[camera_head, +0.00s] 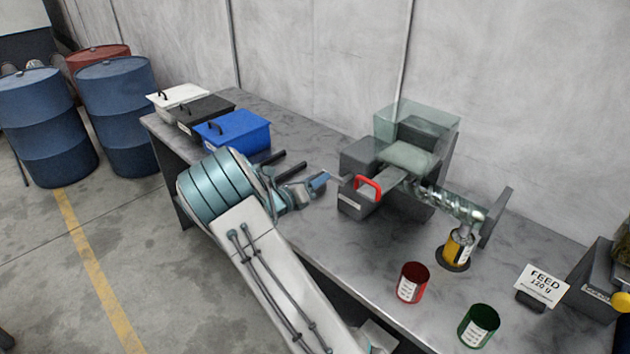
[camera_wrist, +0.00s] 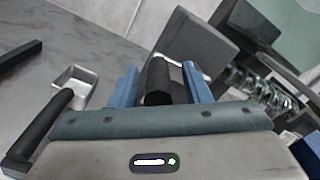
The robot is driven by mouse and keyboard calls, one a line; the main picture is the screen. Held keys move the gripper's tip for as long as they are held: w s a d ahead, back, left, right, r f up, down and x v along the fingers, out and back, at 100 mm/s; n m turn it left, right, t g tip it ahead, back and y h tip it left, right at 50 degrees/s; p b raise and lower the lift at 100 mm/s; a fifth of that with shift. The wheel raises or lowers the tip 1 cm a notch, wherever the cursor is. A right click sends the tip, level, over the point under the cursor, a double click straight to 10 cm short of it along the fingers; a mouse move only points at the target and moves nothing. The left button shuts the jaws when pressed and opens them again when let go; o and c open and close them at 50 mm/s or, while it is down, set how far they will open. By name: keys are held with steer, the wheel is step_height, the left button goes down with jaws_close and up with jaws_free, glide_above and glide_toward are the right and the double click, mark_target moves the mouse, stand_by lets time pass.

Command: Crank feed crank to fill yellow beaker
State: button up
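The feeder (camera_head: 408,157) stands on the bench, with a clear hopper on top and a clear auger tube (camera_head: 452,204) running to the right. The yellow beaker (camera_head: 459,247) stands upright on a dark round pad under the tube's outlet. Its fill level is not clear. My gripper (camera_head: 322,180) is at the feeder's left side. In the wrist view, its two blue fingers (camera_wrist: 160,85) are open, with a black cylindrical handle (camera_wrist: 157,82), apparently the feed crank's, between them. Gaps show on both sides of the handle. The crank is largely hidden in the head view.
A red handle (camera_head: 369,186) sits on the feeder's front box, close to my gripper. A red beaker (camera_head: 412,283) and a green beaker (camera_head: 479,326) stand near the front edge. A sign (camera_head: 542,284) reads "FEED 120 g". White, black and blue (camera_head: 233,132) lidded bins line the left end.

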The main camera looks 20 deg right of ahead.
steer(key=shift+a, duration=0.15)
steer(key=b+v, duration=0.2)
steer(key=v, duration=1.1)
steer(key=shift+s+a, duration=0.2)
steer(key=shift+a, duration=0.05)
